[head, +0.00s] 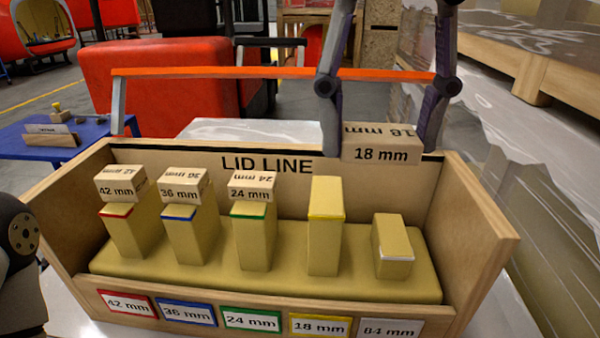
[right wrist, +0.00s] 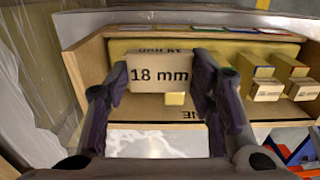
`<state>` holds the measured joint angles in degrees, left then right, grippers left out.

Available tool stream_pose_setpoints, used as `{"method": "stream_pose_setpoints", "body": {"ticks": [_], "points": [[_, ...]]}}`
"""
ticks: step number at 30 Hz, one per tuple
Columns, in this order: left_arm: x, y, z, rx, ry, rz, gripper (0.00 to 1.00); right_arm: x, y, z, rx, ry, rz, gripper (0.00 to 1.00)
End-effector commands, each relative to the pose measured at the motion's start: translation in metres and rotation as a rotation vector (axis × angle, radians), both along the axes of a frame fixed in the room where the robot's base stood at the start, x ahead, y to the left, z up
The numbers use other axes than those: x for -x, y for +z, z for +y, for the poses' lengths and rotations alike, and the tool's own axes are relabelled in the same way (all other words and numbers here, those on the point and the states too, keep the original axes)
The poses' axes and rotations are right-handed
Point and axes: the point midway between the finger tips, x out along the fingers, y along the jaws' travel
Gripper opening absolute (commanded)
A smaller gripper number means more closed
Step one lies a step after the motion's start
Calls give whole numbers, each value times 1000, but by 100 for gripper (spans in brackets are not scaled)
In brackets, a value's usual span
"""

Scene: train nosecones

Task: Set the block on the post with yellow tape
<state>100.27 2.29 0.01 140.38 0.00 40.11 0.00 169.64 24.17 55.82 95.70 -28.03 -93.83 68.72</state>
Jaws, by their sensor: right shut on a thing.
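The block marked 18 mm (head: 381,152) is a light wooden block, held level between the fingers of my right gripper (head: 384,146). It is above the tray near the back wall, up and to the right of the yellow-taped post in the head view. The post with yellow tape (head: 326,240) stands upright with a bare top. The right wrist view shows the same block (right wrist: 158,76) between both fingers (right wrist: 160,85), hiding much of what lies below it. My left gripper is not in view; only a grey part of my arm shows at the left edge.
The wooden tray (head: 470,210) has raised side walls and a back wall marked LID LINE. Posts with red (head: 128,232), blue (head: 190,238) and green tape (head: 252,240) carry blocks. The short white-taped post (head: 392,235) is bare. A blue table (head: 80,150) is at left.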

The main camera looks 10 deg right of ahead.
Motion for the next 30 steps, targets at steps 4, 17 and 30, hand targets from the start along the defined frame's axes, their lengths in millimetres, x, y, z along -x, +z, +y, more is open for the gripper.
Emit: {"method": "stream_pose_setpoints", "body": {"ticks": [4,17,30], "points": [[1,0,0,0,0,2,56,-49,-22,1,10,-6,-1,34],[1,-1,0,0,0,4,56,-115,-89,4,-1,3,3,34],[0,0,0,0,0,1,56,-115,-121,3,0,2,0,34]]}}
